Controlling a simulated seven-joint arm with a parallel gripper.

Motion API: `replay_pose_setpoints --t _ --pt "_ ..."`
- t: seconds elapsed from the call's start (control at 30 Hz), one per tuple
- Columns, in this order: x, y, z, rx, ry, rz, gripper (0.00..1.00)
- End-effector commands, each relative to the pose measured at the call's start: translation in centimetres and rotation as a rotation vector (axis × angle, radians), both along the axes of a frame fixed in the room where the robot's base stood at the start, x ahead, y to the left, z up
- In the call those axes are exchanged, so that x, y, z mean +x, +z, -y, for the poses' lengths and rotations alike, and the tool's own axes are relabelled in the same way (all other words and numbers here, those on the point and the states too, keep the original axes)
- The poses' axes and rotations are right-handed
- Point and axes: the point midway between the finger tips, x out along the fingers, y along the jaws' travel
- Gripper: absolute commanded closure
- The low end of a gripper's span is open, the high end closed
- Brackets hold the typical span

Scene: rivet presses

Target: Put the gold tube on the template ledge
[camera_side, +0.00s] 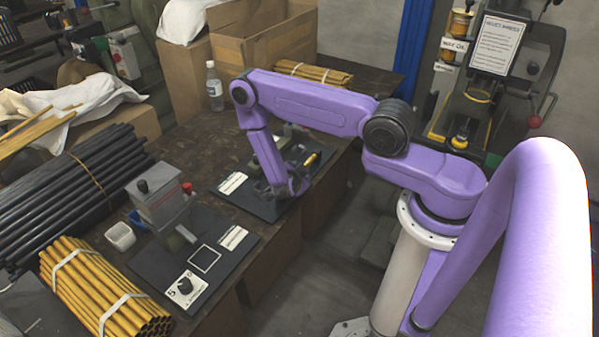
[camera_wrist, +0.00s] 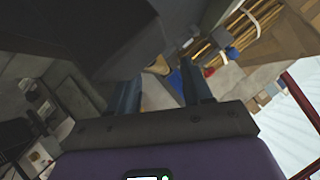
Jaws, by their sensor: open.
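My gripper (camera_side: 285,188) is low over the far black board (camera_side: 258,205), beside the far press. In the wrist view its two dark fingers (camera_wrist: 161,88) stand apart, and I see nothing clearly held between them. A short yellow piece (camera_side: 310,159) lies at the back right of the far board, just behind my gripper; it may be the gold tube, but it is too small to be sure. I cannot make out the template ledge for certain; the far press (camera_side: 290,138) is partly hidden by my arm.
A near press (camera_side: 155,200) stands on another black board (camera_side: 165,262) with a white square outline. Gold tube bundles lie at the front (camera_side: 95,285) and back (camera_side: 315,73). Black tubes (camera_side: 70,195) are at left. A bottle (camera_side: 214,87) and cardboard box (camera_side: 262,40) stand behind.

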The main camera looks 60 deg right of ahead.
Motion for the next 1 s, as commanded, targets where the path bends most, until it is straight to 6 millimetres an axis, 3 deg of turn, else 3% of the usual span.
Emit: replay_pose_setpoints --t 0.4,0.67,0.77,0.87,1.0 --pt "-2.3 4.1 -6.7 0.000 0.004 0.002 0.50" --pt "-2.9 5.2 -8.6 0.005 0.005 0.000 0.50" --pt "-2.1 5.3 -9.6 0.049 0.041 -0.015 0.50" --pt "-0.1 5.5 -11.9 0.149 0.140 -0.054 0.50" --pt "2.4 6.8 -17.2 0.326 0.386 -0.162 0.50"
